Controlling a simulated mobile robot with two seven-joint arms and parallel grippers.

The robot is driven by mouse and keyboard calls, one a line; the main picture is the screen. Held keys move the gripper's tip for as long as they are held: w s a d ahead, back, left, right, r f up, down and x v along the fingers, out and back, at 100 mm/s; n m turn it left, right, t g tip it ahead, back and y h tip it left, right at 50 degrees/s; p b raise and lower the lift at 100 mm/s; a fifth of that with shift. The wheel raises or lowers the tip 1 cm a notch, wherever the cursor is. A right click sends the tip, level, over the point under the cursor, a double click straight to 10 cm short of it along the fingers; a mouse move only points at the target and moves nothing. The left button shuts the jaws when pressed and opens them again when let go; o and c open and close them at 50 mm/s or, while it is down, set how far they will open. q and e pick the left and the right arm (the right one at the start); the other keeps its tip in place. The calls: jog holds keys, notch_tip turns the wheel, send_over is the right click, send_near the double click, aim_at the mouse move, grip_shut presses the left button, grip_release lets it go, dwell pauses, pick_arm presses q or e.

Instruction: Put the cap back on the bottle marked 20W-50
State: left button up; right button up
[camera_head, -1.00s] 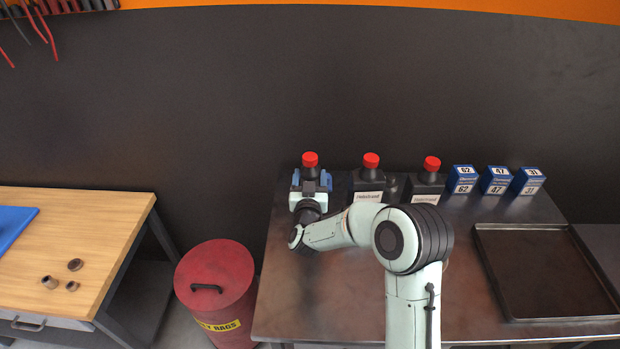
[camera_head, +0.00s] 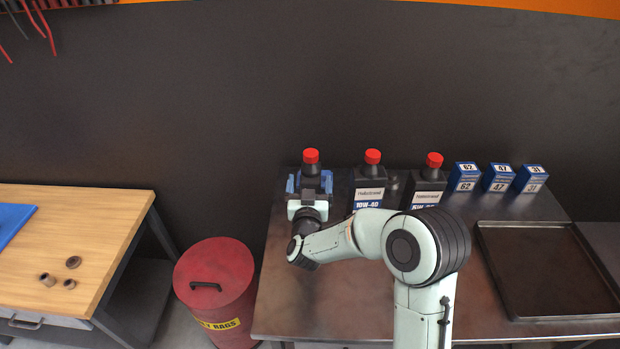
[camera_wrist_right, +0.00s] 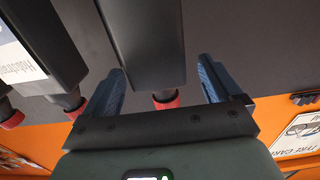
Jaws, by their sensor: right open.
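Three dark bottles with red caps stand upright on the metal table. My right gripper (camera_head: 310,183) is at the leftmost bottle (camera_head: 311,168), its blue fingers open on either side. The gripper hides that bottle's label, so I cannot read its marking. Its red cap (camera_head: 311,156) sits on top. The middle bottle (camera_head: 370,172) reads 10W-40; the right bottle (camera_head: 430,180) has a partly hidden label. In the right wrist view, a dark bottle (camera_wrist_right: 143,45) with a red cap (camera_wrist_right: 165,99) shows between the open fingers; I cannot tell whether they touch it. My left gripper is not in view.
Blue boxes (camera_head: 499,178) stand to the right of the bottles. A dark tray (camera_head: 545,319) lies on the metal table (camera_head: 340,290) at right. A red rag bin (camera_head: 215,285) and a wooden bench (camera_head: 95,220) are at left. The table's front left is clear.

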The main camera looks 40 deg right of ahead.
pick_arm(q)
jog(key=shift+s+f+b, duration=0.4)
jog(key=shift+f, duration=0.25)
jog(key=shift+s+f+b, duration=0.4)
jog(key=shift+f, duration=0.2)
pick_arm(e)
jog(key=v, duration=0.8)
jog(key=shift+s, duration=0.15)
